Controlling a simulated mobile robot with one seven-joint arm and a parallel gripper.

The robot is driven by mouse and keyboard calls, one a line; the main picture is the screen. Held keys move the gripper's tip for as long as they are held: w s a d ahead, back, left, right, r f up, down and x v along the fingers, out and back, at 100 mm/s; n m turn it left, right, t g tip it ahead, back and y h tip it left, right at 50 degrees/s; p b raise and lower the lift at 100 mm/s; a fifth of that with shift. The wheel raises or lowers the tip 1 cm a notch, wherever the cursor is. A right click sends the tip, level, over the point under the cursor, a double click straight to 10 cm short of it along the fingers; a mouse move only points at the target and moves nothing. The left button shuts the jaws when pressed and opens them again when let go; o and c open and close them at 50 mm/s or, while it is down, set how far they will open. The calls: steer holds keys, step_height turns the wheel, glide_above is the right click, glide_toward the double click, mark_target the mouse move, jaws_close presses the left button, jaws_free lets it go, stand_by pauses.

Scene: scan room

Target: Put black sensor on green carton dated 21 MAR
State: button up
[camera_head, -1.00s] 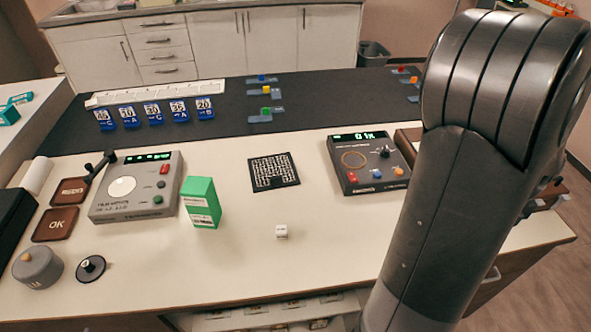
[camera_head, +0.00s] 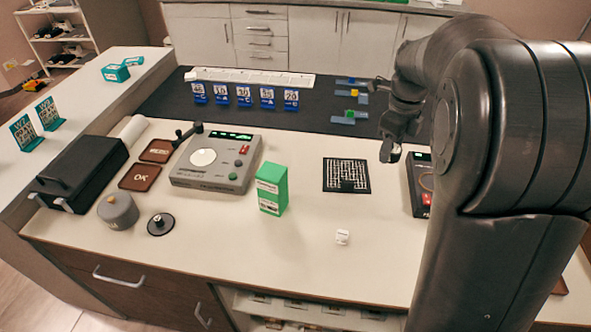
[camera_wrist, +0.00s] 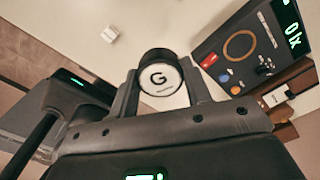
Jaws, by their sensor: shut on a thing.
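The green carton (camera_head: 272,190) stands upright on the pale worktop, right of the grey device with a dial. Its label shows, but the date is too small to read. In the wrist view my gripper (camera_wrist: 160,82) is shut on a small black round piece (camera_wrist: 158,55) with a white face marked G. This looks like the black sensor. The carton cannot be made out in the wrist view.
A small white cube (camera_head: 342,237) lies right of the carton, and a black patterned plate (camera_head: 346,175) lies behind it. The dial device (camera_head: 215,160), a grey round pot (camera_head: 117,211) and a black knobbed disc (camera_head: 160,223) are to the left. The worktop before the carton is clear.

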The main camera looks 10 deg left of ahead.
steer(key=s+a+r+n, duration=0.1)
steer(key=a+r+n, duration=0.1)
steer(key=a, duration=0.6)
steer(key=s+a+r+n, duration=0.2)
steer(key=a, duration=0.7)
glide_above(271, 171)
steer(key=f, duration=0.6)
steer(key=shift+d+f, duration=0.1)
steer(key=shift+d, duration=0.25)
steer(key=shift+a+f, duration=0.35)
steer(key=shift+a, duration=0.05)
steer(key=shift+f, duration=1.85)
steer(key=shift+f, duration=0.15)
steer(key=o, duration=1)
